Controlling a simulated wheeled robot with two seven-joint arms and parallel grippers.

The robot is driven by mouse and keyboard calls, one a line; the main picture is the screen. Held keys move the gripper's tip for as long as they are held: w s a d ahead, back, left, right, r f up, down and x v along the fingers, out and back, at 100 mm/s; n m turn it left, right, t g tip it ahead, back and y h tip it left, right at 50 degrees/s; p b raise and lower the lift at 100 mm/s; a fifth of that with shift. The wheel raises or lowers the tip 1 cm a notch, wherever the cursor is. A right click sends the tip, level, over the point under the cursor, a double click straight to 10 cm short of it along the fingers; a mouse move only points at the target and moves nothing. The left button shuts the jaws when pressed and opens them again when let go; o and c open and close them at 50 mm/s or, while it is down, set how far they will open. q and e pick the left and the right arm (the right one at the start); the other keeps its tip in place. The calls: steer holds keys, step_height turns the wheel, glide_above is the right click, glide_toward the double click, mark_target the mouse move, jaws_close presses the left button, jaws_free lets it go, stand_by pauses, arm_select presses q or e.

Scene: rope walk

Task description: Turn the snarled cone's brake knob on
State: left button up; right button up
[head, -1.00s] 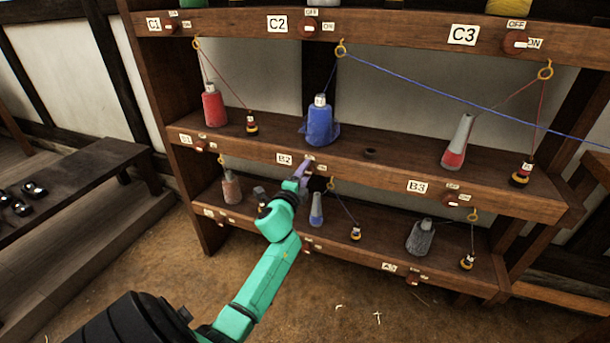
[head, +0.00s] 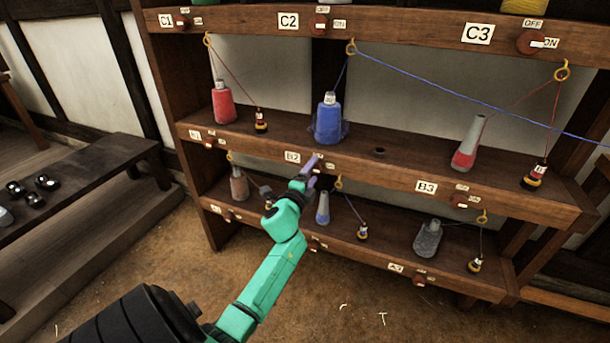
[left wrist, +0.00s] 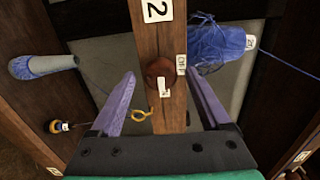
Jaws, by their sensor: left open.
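The snarled blue cone (head: 328,118) stands on the middle shelf above the B2 label (head: 292,157), with loose blue yarn bunched around its base. It also shows in the left wrist view (left wrist: 222,48). Its round brown brake knob (left wrist: 158,70) is on the shelf's front board, with an OFF label (left wrist: 181,65) beside it. In the head view my gripper largely hides this knob. My left gripper (head: 313,171) is open at the board. In the left wrist view its purple fingers (left wrist: 161,68) stand on either side of the knob, with gaps; I cannot tell the depth.
A yellow ring (left wrist: 142,115) projects near the knob. A grey-blue cone (head: 323,208) and a weight (head: 362,231) are on the lower shelf. A blue thread (head: 450,88) runs right from the upper ring. A bench (head: 90,175) stands left; the floor in front is open.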

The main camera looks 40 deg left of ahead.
arm_select(q)
steer(key=v, duration=1.4)
